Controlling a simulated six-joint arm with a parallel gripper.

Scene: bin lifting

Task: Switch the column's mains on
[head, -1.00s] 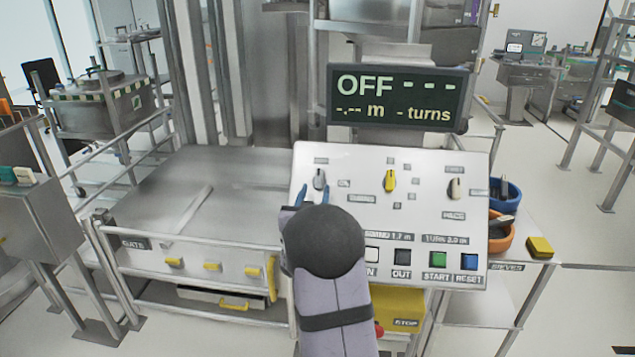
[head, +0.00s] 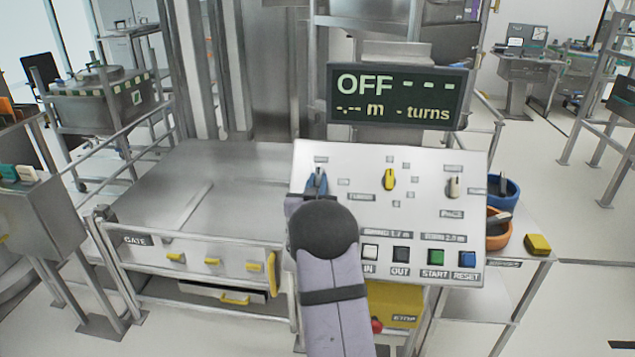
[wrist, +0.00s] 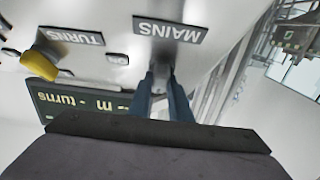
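The white control panel (head: 430,215) slopes up in the middle of the head view. The grey mains knob (wrist: 160,80) is at its upper left, beside the upside-down MAINS label (wrist: 167,29) in the wrist view. My gripper (head: 316,184) has its blue fingers on either side of this knob, close together, and looks shut on it. The fingers hide most of the knob in the head view, so its exact angle is hard to tell. The display (head: 399,97) above the panel reads OFF, with dashes for metres and turns.
A yellow knob (head: 389,180) and a pale knob (head: 453,188) sit further right on the panel. Below are the white, black, green START (head: 436,257) and blue RESET buttons. A yellow STOP box (head: 397,305) is under the panel. Blue and orange bins stand at the right.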

